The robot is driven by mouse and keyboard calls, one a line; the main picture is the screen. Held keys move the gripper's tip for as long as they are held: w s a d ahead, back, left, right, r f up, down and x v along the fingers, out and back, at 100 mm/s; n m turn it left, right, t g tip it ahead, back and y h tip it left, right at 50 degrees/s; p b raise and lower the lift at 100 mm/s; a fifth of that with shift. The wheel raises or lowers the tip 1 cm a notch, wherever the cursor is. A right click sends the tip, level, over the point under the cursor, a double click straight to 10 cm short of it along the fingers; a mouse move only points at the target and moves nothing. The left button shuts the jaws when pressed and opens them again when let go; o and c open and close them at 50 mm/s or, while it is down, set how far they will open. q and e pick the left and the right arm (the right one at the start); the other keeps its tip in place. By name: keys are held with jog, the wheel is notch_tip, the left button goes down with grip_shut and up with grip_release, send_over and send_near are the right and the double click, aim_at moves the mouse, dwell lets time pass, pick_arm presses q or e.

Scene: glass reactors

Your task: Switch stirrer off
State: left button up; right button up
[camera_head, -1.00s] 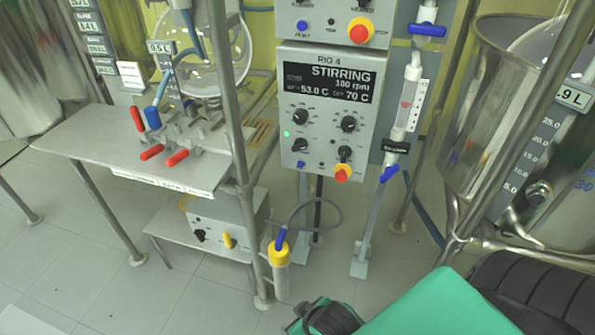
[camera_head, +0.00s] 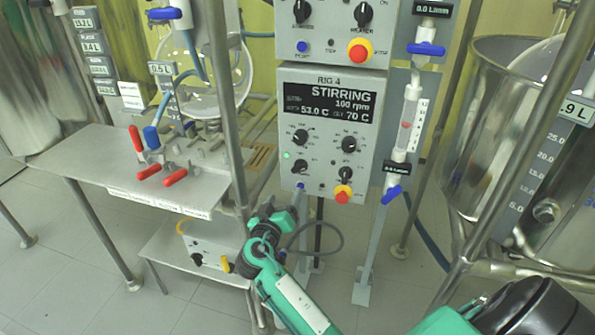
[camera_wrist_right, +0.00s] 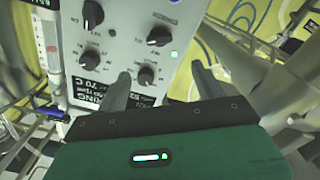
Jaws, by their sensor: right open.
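The rig 4 control box (camera_head: 325,205) stands in the middle of the head view. Its dark display (camera_head: 328,98) reads STIRRING, 100 rpm, 53.0 C and 70 C. Below the display are an upper left knob (camera_head: 301,137), an upper right knob (camera_head: 348,144), a lower left knob (camera_head: 300,167) and a lower right knob (camera_head: 346,175). A green light (camera_head: 287,155) is lit. My right gripper (camera_head: 288,212) is just below the box's lower left. In the right wrist view, my open, empty right gripper (camera_wrist_right: 163,84) faces the knobbed panel (camera_wrist_right: 120,40). My left gripper is out of view.
A metal post (camera_head: 228,110) and a shelf with red-handled clamps (camera_head: 165,177) stand to the left. A flow tube with blue valves (camera_head: 408,118) and a steel vessel (camera_head: 500,140) stand to the right.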

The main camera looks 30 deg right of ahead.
aim_at(298, 170)
jog(key=x, duration=1.3)
jog(key=shift+d, duration=0.25)
jog(key=c, duration=1)
